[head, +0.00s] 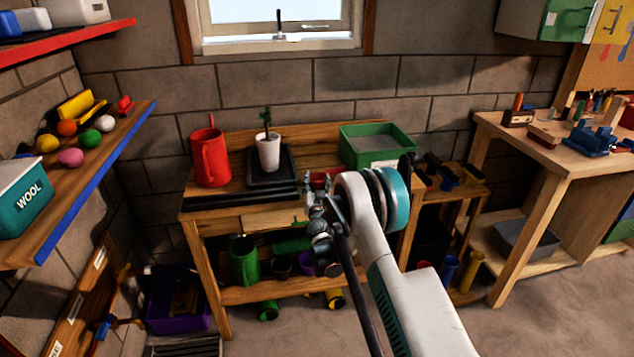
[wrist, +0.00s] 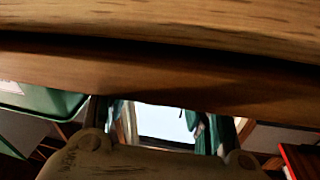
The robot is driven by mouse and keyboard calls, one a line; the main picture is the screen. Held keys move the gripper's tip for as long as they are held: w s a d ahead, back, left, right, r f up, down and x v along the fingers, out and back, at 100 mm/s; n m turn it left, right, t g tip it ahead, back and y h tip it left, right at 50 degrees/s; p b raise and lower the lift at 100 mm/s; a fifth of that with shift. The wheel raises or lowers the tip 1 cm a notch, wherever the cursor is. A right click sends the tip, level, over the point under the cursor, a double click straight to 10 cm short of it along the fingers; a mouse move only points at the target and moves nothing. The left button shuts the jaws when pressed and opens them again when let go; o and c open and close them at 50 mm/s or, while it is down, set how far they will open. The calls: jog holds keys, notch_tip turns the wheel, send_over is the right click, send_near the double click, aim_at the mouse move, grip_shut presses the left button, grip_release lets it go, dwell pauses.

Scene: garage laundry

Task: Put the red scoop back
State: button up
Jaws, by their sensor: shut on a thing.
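The red scoop (head: 320,181) shows only as a small red patch at the bench top, beside my gripper and mostly hidden by it. My gripper (head: 318,208) is at the front edge of the wooden potting bench (head: 222,202), shut on what appears to be the scoop. The fingertips are hard to make out. In the wrist view the wooden bench surface (wrist: 160,65) fills the upper part, very close, and the scoop cannot be made out. A pegboard (head: 598,68) with coloured tool shapes is at the far upper right.
A red watering can (head: 211,160), a potted plant (head: 268,152) on a black tray and a green bin (head: 378,150) stand on the bench. A workbench (head: 540,150) with tools stands right. Shelves line the left wall. Open floor shows at lower right.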

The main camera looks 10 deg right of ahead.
jog(key=o, duration=1.1)
jog(key=shift+s+f, duration=0.2)
jog(key=shift+f, duration=0.35)
jog(key=shift+c, duration=0.2)
jog(key=shift+s+a+f, duration=0.15)
jog(key=shift+s+f, duration=0.05)
jog(key=shift+s, duration=0.4)
jog(key=shift+o, duration=0.2)
jog(key=s+a, duration=0.1)
jog(key=s, duration=0.5)
jog(key=shift+r, duration=0.2)
